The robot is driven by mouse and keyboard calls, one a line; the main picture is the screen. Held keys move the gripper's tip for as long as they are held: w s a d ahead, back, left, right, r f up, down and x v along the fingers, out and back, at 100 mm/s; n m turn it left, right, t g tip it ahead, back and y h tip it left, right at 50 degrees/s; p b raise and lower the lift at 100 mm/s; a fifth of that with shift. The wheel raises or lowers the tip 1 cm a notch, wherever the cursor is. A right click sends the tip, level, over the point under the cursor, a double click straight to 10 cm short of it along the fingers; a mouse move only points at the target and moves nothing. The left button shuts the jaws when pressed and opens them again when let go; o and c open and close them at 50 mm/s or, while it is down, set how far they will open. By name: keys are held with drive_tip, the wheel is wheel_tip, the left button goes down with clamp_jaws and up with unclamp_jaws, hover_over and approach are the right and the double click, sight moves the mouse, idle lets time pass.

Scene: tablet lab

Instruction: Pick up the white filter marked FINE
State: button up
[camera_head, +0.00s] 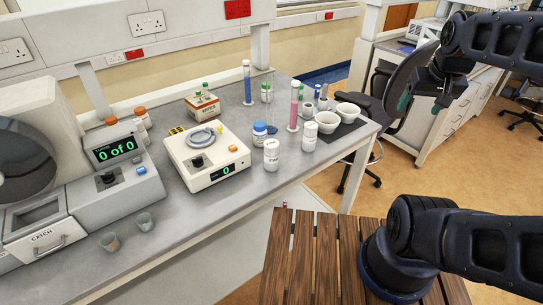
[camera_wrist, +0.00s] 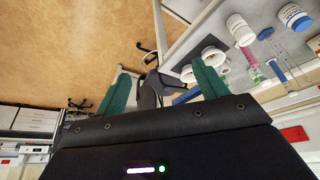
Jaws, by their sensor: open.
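I cannot make out the word FINE on anything, and no white filter can be told for sure. Two white bowl-like vessels (camera_head: 327,122) stand on a dark mat at the bench's right end. They also show in the wrist view (camera_wrist: 212,57), partly behind a finger. My gripper (camera_head: 423,103) is in the air at the upper right, beyond the bench's right end and apart from everything on it. In the wrist view, the green fingers of my gripper (camera_wrist: 162,88) are spread wide with nothing between them.
White jars (camera_head: 271,155), a pink cylinder (camera_head: 294,105) and a blue cylinder (camera_head: 247,82) crowd the bench. An office chair (camera_head: 405,80) stands behind the bench's right end.

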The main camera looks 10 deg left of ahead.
drive_tip(key=w+a+f+n+g, duration=0.1)
drive_tip(key=w+a+f+n, duration=0.1)
drive_tip(key=w+a+n, duration=0.4)
drive_tip(key=n+g, duration=0.4)
drive_tip(key=n, duration=0.8)
hover_over(274, 144)
wheel_tip(274, 144, down, 13)
drive_tip(key=shift+d+f, duration=0.1)
drive_tip(key=shift+f, duration=0.4)
wheel_tip(274, 144, down, 5)
drive_tip(key=shift+r, duration=0.1)
drive_tip(key=shift+w+a+f, duration=0.1)
drive_tip(key=shift+a+f, duration=0.05)
drive_tip(key=shift+f, duration=0.75)
drive_tip(key=shift+a+f, duration=0.2)
drive_tip(key=shift+f, duration=0.75)
drive_tip(key=shift+w+a+f, duration=0.1)
drive_tip(key=shift+a+f, duration=0.05)
drive_tip(key=shift+f, duration=0.75)
